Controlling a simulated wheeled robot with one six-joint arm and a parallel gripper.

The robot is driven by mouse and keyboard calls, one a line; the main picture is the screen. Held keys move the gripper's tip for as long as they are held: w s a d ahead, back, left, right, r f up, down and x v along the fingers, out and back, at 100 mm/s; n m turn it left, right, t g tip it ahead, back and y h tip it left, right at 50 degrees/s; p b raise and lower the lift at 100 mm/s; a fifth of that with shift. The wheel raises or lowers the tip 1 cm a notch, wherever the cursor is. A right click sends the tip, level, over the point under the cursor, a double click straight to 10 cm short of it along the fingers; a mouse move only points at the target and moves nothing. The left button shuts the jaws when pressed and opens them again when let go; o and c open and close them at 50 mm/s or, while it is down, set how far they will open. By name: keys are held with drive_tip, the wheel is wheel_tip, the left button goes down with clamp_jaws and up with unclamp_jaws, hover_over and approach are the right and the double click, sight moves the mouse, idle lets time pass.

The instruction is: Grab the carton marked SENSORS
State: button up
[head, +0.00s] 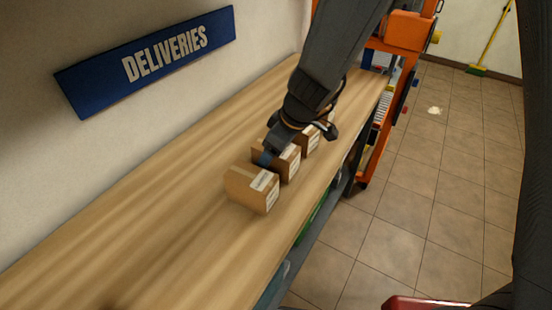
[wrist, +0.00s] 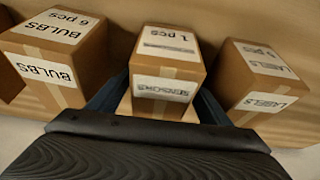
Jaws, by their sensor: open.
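The carton marked SENSORS (wrist: 166,62) is a brown box in the middle of the wrist view, with white labels on its top and front. My gripper (wrist: 160,103) is open, with one dark blue finger on each side of this carton. I cannot tell whether the fingers touch it. In the head view, my gripper (head: 272,152) reaches down at the middle carton (head: 288,164) of a row. One finger shows between it and the nearest carton; the other is hidden. The labels are too small to read there.
A carton marked BULBS (wrist: 62,50) stands close on the left, and one marked LABELS (wrist: 262,82) on the right. The wooden shelf (head: 150,235) is clear in front of the row. A blue DELIVERIES sign (head: 150,60) hangs on the wall. An orange rack (head: 400,30) stands beyond.

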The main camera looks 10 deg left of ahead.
drive_tip(key=shift+c, duration=0.2)
drive_tip(key=c, duration=1.2)
drive_tip(key=shift+c, duration=0.2)
drive_tip(key=shift+r+p, duration=0.15)
drive_tip(key=shift+p, duration=0.15)
